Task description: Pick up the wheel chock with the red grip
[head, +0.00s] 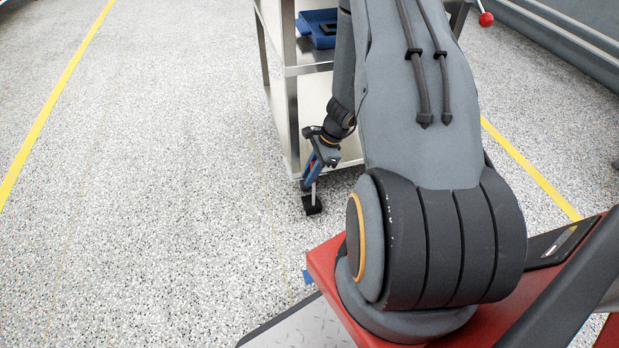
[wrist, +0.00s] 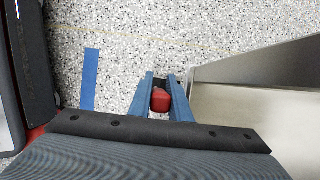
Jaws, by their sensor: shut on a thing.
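The wheel chock shows in the head view as a black block (head: 312,206) low by the cart's bottom corner. Its red grip (wrist: 160,101) shows in the wrist view between my gripper's two blue fingers, with a dark part of the chock (wrist: 162,85) beyond it. My gripper (head: 309,183) points down over the chock and is shut on the red grip; its fingers also show in the wrist view (wrist: 161,80). Whether the chock touches the floor I cannot tell. Most of the chock is hidden in the wrist view.
A metal cart (head: 292,110) stands right beside my gripper, with a blue tray (head: 317,27) on its upper shelf. Its panel fills the right of the wrist view (wrist: 245,115). Blue floor tape (wrist: 90,78) lies to the left. The speckled floor (head: 150,200) at left is clear.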

